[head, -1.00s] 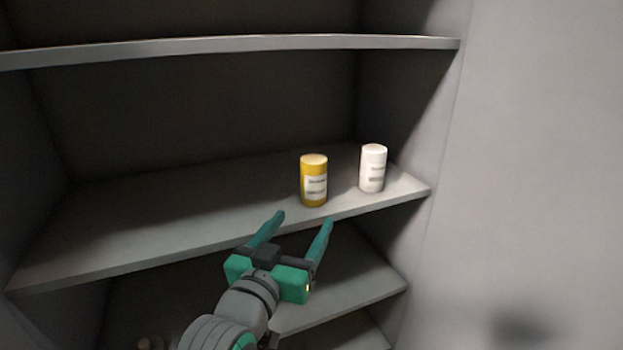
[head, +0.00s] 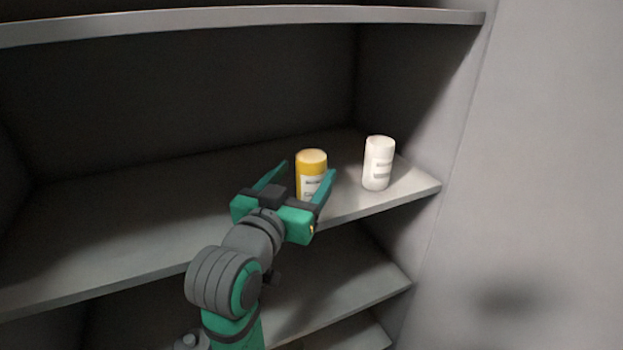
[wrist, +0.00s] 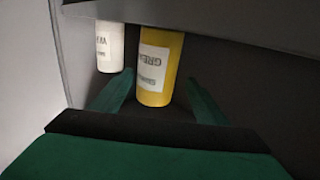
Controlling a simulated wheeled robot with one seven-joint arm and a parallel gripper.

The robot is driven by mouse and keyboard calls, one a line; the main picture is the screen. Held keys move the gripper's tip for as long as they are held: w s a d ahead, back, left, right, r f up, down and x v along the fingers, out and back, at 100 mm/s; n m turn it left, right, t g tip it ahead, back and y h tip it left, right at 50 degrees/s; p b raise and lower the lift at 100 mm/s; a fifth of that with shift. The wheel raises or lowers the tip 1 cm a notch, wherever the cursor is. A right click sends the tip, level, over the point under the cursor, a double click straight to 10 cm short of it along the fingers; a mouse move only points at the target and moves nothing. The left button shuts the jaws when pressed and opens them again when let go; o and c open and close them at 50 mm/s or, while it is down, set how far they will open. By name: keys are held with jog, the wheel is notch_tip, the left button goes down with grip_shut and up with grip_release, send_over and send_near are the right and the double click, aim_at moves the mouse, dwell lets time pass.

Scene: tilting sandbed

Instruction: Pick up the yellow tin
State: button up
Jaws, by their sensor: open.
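The yellow tin (head: 311,163) stands upright on the middle shelf near its front edge, with a white label on its side. My gripper (head: 306,170) is open at the tin, one finger on each side in the head view. The right finger and the gripper body hide part of the tin's lower side. In the wrist view the yellow tin (wrist: 160,65) shows between and beyond the two open fingers (wrist: 158,92). I cannot tell whether either finger touches it.
A white tin (head: 378,163) stands upright to the right of the yellow tin; in the wrist view it (wrist: 110,46) is at the left, near the left finger. The middle shelf (head: 130,205) is clear to the left. An upper shelf (head: 240,17) runs above.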

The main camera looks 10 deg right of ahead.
jog(key=shift+d+x, duration=0.15)
jog(key=shift+x, duration=1.5)
jog(key=shift+d+x, duration=0.15)
jog(key=shift+x, duration=1.5)
jog(key=shift+s, duration=0.15)
jog(key=shift+c, duration=0.6)
jog(key=c, duration=1.3)
jog(key=shift+a, duration=0.1)
